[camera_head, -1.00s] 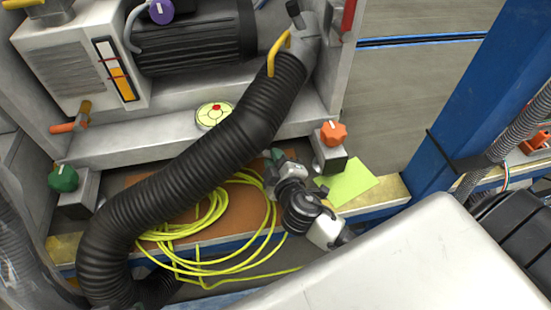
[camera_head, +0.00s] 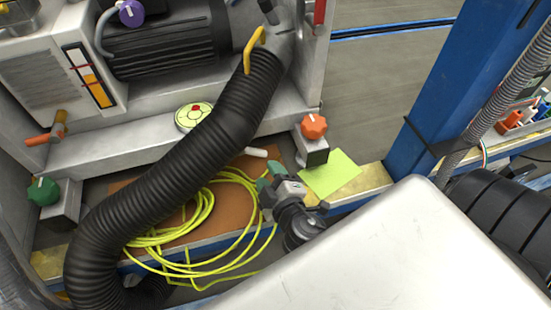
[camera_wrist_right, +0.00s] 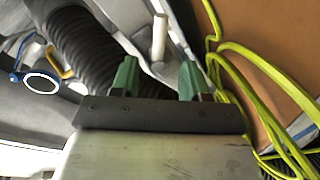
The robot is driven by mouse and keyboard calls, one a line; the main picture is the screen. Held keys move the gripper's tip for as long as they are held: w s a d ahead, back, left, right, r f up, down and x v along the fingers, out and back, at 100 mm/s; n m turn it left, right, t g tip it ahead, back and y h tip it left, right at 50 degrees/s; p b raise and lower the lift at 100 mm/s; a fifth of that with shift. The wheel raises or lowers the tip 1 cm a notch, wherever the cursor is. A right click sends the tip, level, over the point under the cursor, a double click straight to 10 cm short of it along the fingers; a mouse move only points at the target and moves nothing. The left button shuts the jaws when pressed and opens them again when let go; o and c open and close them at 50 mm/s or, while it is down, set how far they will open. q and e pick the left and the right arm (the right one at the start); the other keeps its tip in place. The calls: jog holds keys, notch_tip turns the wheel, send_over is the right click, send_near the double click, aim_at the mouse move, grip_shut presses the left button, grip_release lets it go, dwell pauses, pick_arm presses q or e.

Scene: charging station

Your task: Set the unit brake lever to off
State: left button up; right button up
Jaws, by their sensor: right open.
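My right gripper (camera_head: 268,177) is open and empty, with green fingertips, in front of the unit's lower beam and right of the black hose (camera_head: 165,170). In the right wrist view its fingers (camera_wrist_right: 158,75) stand apart. A white handle (camera_head: 257,152), possibly the brake lever, sticks out beside the hose, just beyond the fingertips. In the right wrist view this white handle (camera_wrist_right: 159,37) lies ahead of the gap between the fingers, apart from them. I see no label that confirms it as the lever. Its base is not clear in the head view. My left gripper is out of view.
A yellow cable coil (camera_head: 185,225) lies on a brown board left of the gripper. An orange knob (camera_head: 313,126) and a green knob (camera_head: 43,191) sit on the unit's feet. A yellow-green sheet (camera_head: 330,173) and a blue post (camera_head: 440,90) are to the right.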

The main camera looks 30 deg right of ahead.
jog(key=v, duration=0.2)
jog(key=shift+s, duration=0.25)
jog(key=shift+s+a+r, duration=0.1)
jog(key=shift+s+r, duration=0.05)
jog(key=shift+s, duration=0.4)
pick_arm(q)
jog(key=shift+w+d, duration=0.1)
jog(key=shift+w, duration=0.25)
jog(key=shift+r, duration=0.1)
